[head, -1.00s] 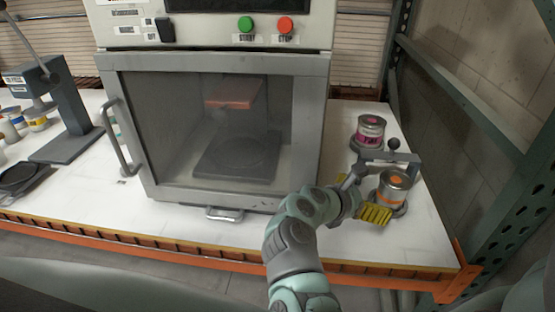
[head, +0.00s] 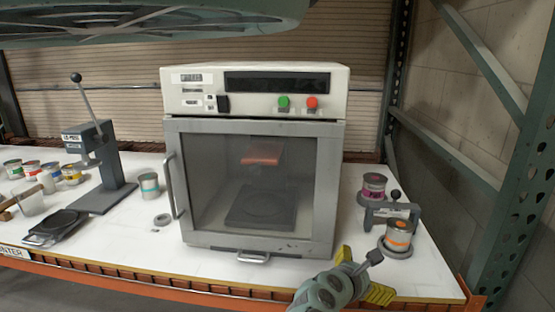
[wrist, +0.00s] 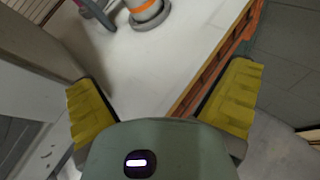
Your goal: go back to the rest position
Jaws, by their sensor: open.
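My gripper (wrist: 160,108) has yellow finger pads, spread wide apart with nothing between them in the wrist view. In the head view my gripper (head: 362,278) is low at the right, over the front edge of the table, in front of the rack. The colorant rack (head: 392,210) stands at the right end of the table with a dark ball-topped handle. It holds an orange-banded can (head: 399,236) in front and a magenta-labelled can (head: 374,188) behind. The orange-banded can also shows at the top of the wrist view (wrist: 145,8), apart from my fingers.
A closed mixer cabinet (head: 332,190) with a glass door fills the table's middle. A lever press (head: 100,165), several small cans, a cup (head: 33,201) and a flat scale (head: 55,226) stand at left. A green metal upright (head: 515,170) bounds the right side.

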